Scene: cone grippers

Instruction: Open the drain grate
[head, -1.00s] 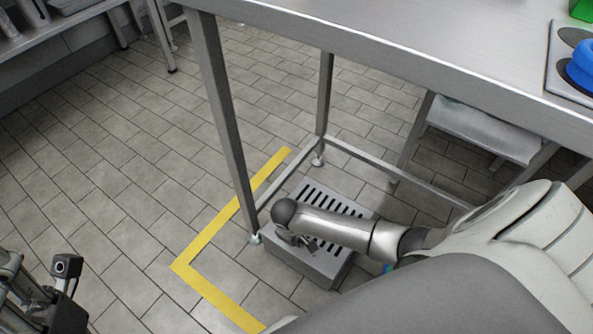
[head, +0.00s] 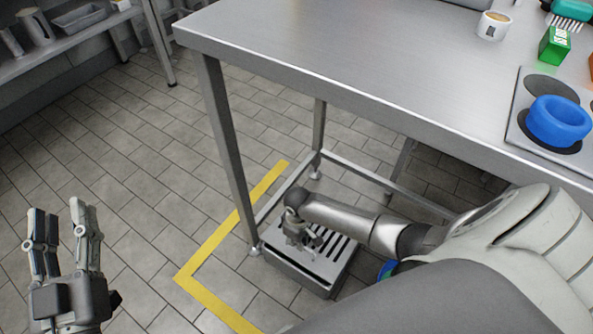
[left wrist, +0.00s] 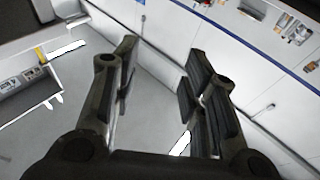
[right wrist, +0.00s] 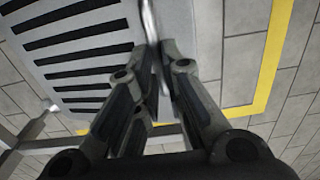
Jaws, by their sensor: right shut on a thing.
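The drain grate (head: 322,267) is a grey slotted plate on a low metal box (head: 297,279) on the floor under the table. A dark line shows between plate and box along the near side. My right gripper (head: 302,243) reaches down onto the grate and partly hides it. In the right wrist view the slotted grate (right wrist: 75,52) fills the upper left, and my right fingers (right wrist: 160,57) are shut at a thin metal bar along its edge. My left gripper (head: 62,212) is open and empty, away at the left; its parted fingers (left wrist: 160,62) show in the left wrist view.
A steel table (head: 330,60) stands over the box, with a leg (head: 222,140) close beside it. Yellow tape (head: 225,232) marks the floor. Floor at left is clear.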

